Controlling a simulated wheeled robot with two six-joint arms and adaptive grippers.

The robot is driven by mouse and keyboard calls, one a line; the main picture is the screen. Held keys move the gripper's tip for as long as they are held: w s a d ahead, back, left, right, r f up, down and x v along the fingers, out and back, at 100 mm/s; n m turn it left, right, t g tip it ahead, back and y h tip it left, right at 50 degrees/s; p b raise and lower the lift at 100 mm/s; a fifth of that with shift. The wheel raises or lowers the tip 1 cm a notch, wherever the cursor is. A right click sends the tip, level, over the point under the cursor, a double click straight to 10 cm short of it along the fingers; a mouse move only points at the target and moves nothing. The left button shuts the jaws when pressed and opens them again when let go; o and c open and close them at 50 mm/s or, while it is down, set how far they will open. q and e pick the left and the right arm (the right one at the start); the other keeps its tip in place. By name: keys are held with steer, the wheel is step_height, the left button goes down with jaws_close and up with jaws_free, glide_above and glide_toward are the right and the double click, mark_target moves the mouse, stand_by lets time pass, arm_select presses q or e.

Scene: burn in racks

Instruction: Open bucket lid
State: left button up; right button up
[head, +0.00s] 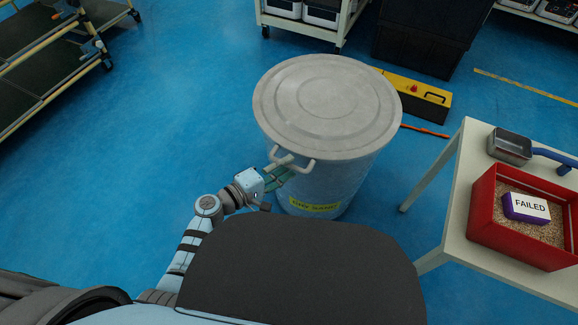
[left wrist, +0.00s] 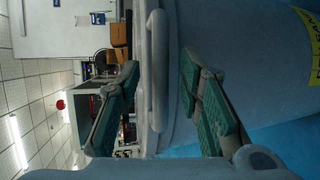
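A large grey bucket (head: 330,185) stands on the blue floor with its round grey lid (head: 322,98) lying flat on top. A pale handle (head: 291,163) sticks out at the lid's near rim; it also shows in the left wrist view (left wrist: 157,72). I cannot tell whether it joins the lid or the bucket wall. My left gripper (head: 279,175) is at this handle. In the left wrist view its green-padded fingers are spread, one on each side of the handle (left wrist: 160,75), with gaps on both sides. My right gripper is not in view.
A white table (head: 468,190) at the right holds a red bin (head: 490,232) with a box labelled FAILED, and a metal tray (head: 510,146). A yellow and black case (head: 418,98) and a dark crate (head: 432,38) are behind the bucket. The floor left of it is clear.

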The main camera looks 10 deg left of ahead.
arm_select(q)
steer(key=shift+x, duration=1)
jaws_close()
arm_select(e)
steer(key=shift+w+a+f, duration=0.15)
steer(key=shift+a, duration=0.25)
